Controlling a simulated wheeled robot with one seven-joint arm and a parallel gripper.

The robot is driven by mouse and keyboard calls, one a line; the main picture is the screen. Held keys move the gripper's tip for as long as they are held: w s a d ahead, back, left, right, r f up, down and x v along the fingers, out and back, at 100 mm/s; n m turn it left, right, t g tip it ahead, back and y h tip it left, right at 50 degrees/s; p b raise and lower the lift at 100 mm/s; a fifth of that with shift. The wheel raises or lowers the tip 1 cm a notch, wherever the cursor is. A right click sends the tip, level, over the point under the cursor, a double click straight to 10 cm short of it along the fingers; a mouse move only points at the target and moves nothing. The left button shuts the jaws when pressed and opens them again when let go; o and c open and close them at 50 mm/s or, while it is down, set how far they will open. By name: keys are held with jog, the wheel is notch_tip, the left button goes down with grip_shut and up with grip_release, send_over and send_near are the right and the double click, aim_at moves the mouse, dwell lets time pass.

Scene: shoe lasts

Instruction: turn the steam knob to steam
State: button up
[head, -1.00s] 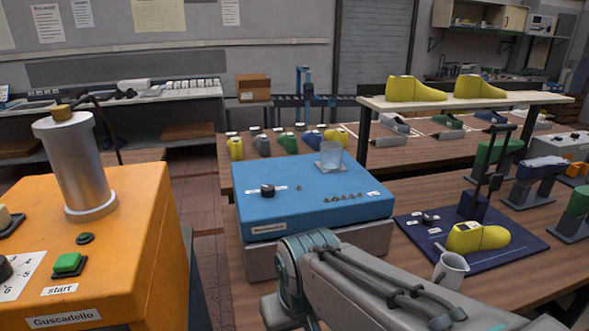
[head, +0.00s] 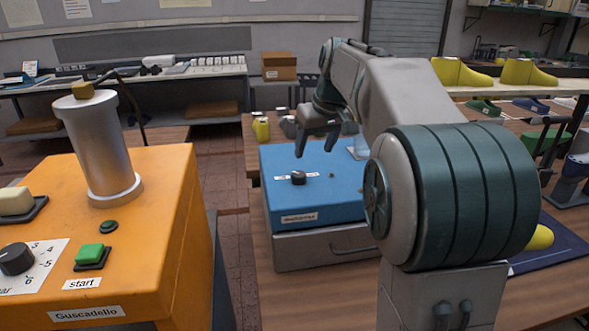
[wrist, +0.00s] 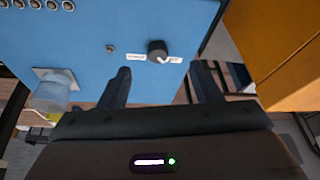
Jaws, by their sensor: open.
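A black knob (head: 298,177) stands on top of the blue box (head: 325,207), between two small white labels whose words are too small to read surely. In the wrist view the knob (wrist: 157,50) has a white mark and lies just beyond my fingertips, between their lines. My gripper (head: 316,150) is open and empty above the blue box, its fingers pointing down over the area near the knob. It also shows at the wrist view's middle (wrist: 162,72), with its fingers apart and not touching the knob.
An orange machine (head: 172,215) with a metal cylinder (head: 100,145), a green start button (head: 90,254) and a black dial (head: 16,259) stands at left. A clear glass (wrist: 50,95) stands on the blue box. My arm hides much of the right-hand table.

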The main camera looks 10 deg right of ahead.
aim_at(298, 173)
jog(key=shift+n, duration=0.4)
jog(key=w+f, duration=0.3)
jog(key=w+a+f, duration=0.1)
jog(key=w+f, duration=0.1)
jog(key=f, duration=0.2)
jog(key=w+a+f, duration=0.1)
jog(key=w+f, duration=0.2)
jog(key=f, duration=0.1)
jog(key=shift+w+f, duration=0.2)
jog(key=shift+w, duration=0.15)
jog(key=c, duration=1)
